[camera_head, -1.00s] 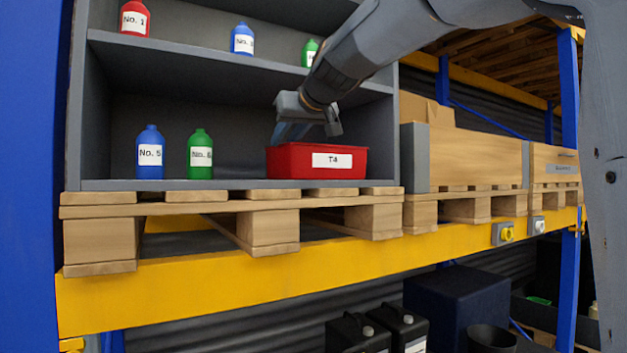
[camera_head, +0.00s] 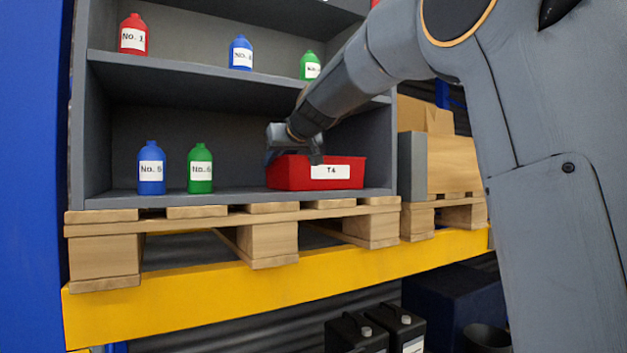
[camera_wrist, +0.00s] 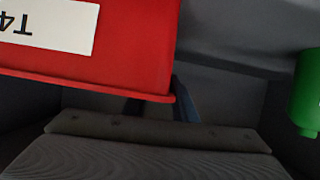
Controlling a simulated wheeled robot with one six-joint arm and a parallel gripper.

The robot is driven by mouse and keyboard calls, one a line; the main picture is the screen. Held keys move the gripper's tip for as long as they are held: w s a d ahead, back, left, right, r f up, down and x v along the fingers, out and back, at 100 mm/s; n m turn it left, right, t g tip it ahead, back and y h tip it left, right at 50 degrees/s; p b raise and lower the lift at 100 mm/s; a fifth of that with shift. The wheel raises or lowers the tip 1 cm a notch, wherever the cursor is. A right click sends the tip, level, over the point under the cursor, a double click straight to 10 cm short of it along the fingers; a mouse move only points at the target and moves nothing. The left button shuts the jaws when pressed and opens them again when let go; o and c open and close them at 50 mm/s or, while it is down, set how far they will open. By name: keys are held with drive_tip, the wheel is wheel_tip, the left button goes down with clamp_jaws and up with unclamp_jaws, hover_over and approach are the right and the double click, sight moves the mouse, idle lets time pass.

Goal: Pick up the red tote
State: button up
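The red tote (camera_head: 300,175), labelled T4 (camera_head: 331,172), sits upright on the lower shelf (camera_head: 232,200), at the right. My gripper (camera_head: 294,159) is at the tote's left part, at about rim height. Its two fingers stand apart, one by the tote's left end and one in front of it. In the wrist view, the tote (camera_wrist: 135,50) fills the upper left with its label upside down. There the fingers of my gripper (camera_wrist: 160,110) show at the tote's near corner, partly hidden by it. I cannot tell whether they touch it.
A blue bottle (camera_head: 151,170) and a green bottle (camera_head: 200,170) stand left of the tote; a green one (camera_wrist: 307,92) shows in the wrist view. Red, blue and green bottles stand on the shelf above, overhead. The cabinet's right wall (camera_head: 383,150) is close to the tote.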

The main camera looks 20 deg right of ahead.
clamp_jaws()
idle(1.3)
